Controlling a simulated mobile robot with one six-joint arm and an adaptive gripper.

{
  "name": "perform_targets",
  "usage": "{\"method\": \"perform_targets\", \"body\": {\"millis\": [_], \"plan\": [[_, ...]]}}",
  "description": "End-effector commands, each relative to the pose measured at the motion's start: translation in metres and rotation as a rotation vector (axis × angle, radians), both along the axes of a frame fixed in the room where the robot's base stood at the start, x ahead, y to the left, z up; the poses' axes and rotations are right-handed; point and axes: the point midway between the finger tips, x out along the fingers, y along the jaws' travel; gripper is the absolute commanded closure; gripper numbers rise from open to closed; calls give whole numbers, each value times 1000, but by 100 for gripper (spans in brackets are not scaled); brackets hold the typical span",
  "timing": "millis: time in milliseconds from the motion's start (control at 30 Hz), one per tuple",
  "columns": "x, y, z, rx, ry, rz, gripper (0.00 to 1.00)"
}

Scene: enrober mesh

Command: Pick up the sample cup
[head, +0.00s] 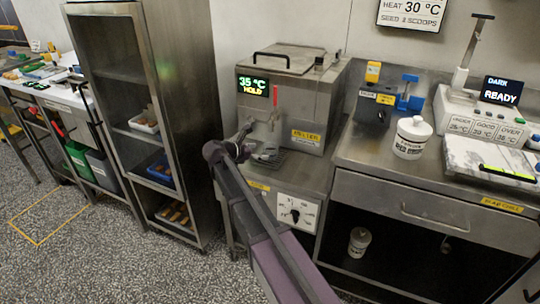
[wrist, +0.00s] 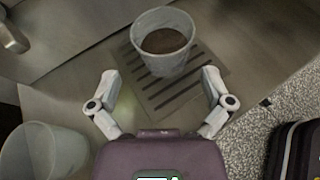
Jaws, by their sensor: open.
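The sample cup (wrist: 163,50), a pale cup with brown contents, stands upright on a slotted drip grate (wrist: 178,98) in the wrist view. My gripper (wrist: 160,76) is open, with one finger on each side of the near part of the cup and gaps between them. Neither finger visibly touches it. In the head view my gripper (head: 262,153) is at the front of the melter (head: 293,90), under its spout. There the cup is too small and covered to make out clearly.
A second, translucent cup (wrist: 40,152) is at the lower left in the wrist view, close to my gripper. The melter's display (head: 253,86) reads 35 °C HOLD. A white lidded tub (head: 411,138) stands on the steel bench at right. A steel rack (head: 120,90) stands left.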

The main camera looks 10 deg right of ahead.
Motion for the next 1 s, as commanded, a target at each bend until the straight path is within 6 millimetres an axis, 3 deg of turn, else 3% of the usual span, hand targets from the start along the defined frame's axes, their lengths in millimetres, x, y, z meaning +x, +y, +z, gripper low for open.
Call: {"method": "perform_targets", "body": {"millis": [367, 800, 1000], "plan": [[1, -2, -1, 0, 0, 0, 0], [15, -39, -19, 0, -1, 0, 0], [17, -45, -20, 0, 0, 1, 0]]}}
